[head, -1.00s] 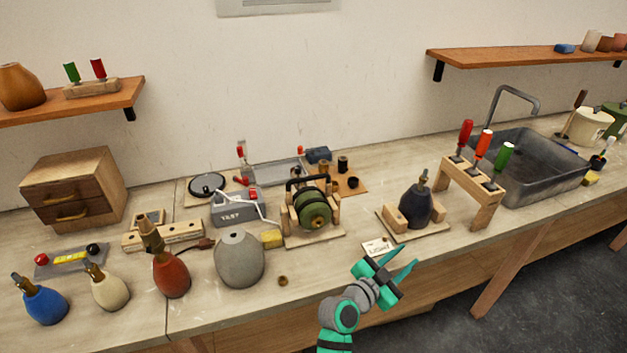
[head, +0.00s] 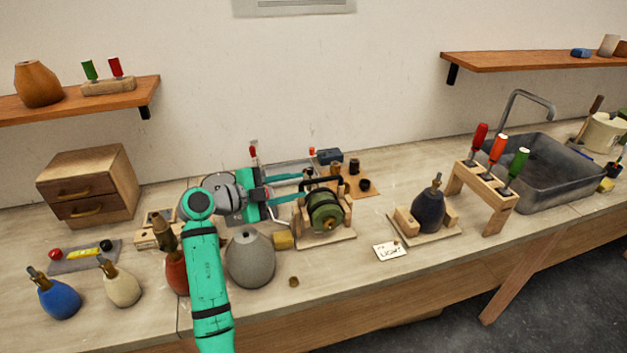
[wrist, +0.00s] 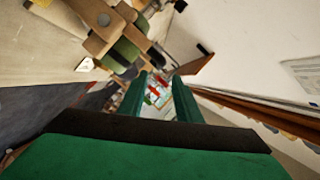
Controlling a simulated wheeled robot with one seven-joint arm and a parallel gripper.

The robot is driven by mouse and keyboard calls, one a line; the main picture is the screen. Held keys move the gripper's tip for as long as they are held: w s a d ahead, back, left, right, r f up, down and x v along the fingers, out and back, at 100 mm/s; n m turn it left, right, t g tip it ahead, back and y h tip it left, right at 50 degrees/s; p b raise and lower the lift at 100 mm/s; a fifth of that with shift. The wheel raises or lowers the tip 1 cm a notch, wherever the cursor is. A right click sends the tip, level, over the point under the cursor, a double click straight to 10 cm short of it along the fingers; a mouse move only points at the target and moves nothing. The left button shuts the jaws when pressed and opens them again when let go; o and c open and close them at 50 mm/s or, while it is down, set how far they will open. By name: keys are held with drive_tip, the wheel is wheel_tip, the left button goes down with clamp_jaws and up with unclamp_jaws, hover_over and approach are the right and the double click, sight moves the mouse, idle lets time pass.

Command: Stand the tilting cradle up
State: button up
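A wooden cradle (head: 406,222) on a flat board, right of centre in the head view, holds a dark lamp body (head: 429,211) between its blocks. The lamp body stands close to upright, its brass neck leaning slightly. I cannot tell for sure that this is the tilting cradle. A green reel (head: 325,211) with a black handle sits in another wooden stand (head: 318,238) to its left. My gripper (head: 298,186) is open and empty, just left of and above the reel. Its fingers point right. The wrist view shows the two spread fingers (wrist: 160,95) and part of the wooden stand (wrist: 98,22).
A grey vase-shaped body (head: 250,260) and a yellow block (head: 283,240) stand near my arm. A wooden rack (head: 487,190) with red, orange and green handles stands before the sink (head: 550,170). A "light" card (head: 390,251) lies before the cradle. The front edge has clear room.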

sight(318, 181)
drive_tip(key=x, duration=1)
drive_tip(key=shift+w+f, duration=0.15)
drive_tip(key=shift+d, duration=0.1)
drive_tip(key=shift+c, duration=0.3)
clamp_jaws()
